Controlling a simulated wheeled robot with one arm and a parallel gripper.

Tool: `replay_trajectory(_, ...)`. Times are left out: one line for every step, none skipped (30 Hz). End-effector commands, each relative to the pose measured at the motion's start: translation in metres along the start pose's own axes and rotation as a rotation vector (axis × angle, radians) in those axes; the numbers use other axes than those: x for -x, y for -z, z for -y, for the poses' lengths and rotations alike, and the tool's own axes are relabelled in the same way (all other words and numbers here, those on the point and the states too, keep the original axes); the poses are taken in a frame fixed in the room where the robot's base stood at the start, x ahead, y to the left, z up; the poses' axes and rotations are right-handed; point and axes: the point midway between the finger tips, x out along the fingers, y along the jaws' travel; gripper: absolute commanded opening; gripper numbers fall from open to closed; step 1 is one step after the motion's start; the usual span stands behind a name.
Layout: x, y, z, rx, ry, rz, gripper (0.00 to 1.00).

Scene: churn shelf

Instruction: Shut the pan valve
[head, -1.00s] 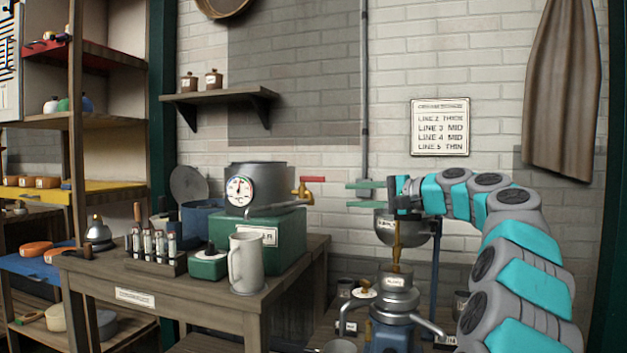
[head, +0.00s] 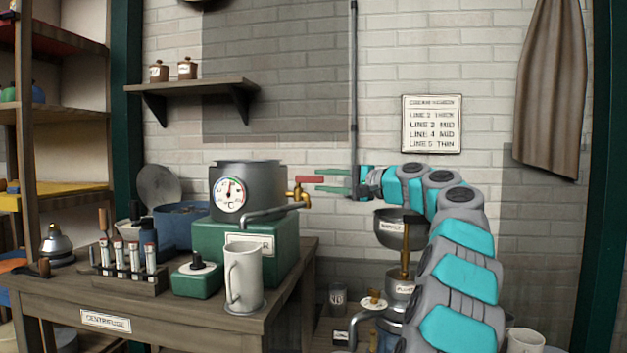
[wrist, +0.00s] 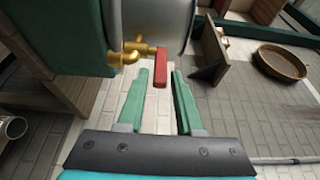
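The pan (head: 248,186) is a grey metal pot with a round dial, standing on a green base on the wooden bench. Its brass valve (head: 300,197) sticks out on the right side, with a red lever (head: 308,179) pointing right. The wrist view shows the brass valve (wrist: 130,52) and the red lever (wrist: 161,68) close up. My gripper (head: 317,181) has green fingers and is open, coming from the right. In the wrist view its fingertips (wrist: 160,72) lie on either side of the lever's end, with gaps showing on both sides.
A white mug (head: 243,280), a rack of tubes (head: 128,275) and a small green box (head: 197,279) stand in front of the pan. A vertical wall pipe (head: 354,90) runs behind my gripper.

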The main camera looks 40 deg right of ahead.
Motion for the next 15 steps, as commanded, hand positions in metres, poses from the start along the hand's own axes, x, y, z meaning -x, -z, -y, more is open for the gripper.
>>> replay_trajectory(-0.008,0.001,-0.001,-0.002,-0.002,0.000,0.35)
replay_trajectory(-0.011,0.001,-0.001,-0.002,-0.002,-0.001,0.35)
replay_trajectory(-0.016,0.001,-0.001,-0.002,-0.002,-0.002,0.35)
replay_trajectory(-0.019,0.002,-0.001,-0.002,-0.001,-0.002,0.35)
replay_trajectory(-0.022,0.001,-0.001,-0.001,-0.001,-0.002,0.35)
replay_trajectory(-0.025,0.001,-0.001,-0.001,0.000,-0.002,0.35)
replay_trajectory(-0.027,0.001,0.000,-0.001,0.000,-0.002,0.35)
replay_trajectory(-0.029,0.001,-0.001,-0.001,0.000,-0.003,0.35)
replay_trajectory(-0.030,0.001,-0.001,-0.001,0.000,-0.003,0.35)
replay_trajectory(-0.030,0.001,0.000,-0.001,0.000,-0.003,0.35)
replay_trajectory(-0.031,0.001,0.000,-0.001,0.000,-0.003,0.35)
replay_trajectory(-0.031,0.001,0.000,-0.001,0.001,-0.003,0.35)
replay_trajectory(-0.031,0.001,0.000,-0.001,0.001,-0.003,0.35)
replay_trajectory(-0.031,0.001,0.000,-0.001,0.001,-0.003,0.35)
replay_trajectory(-0.031,0.001,0.000,-0.001,0.001,-0.003,0.35)
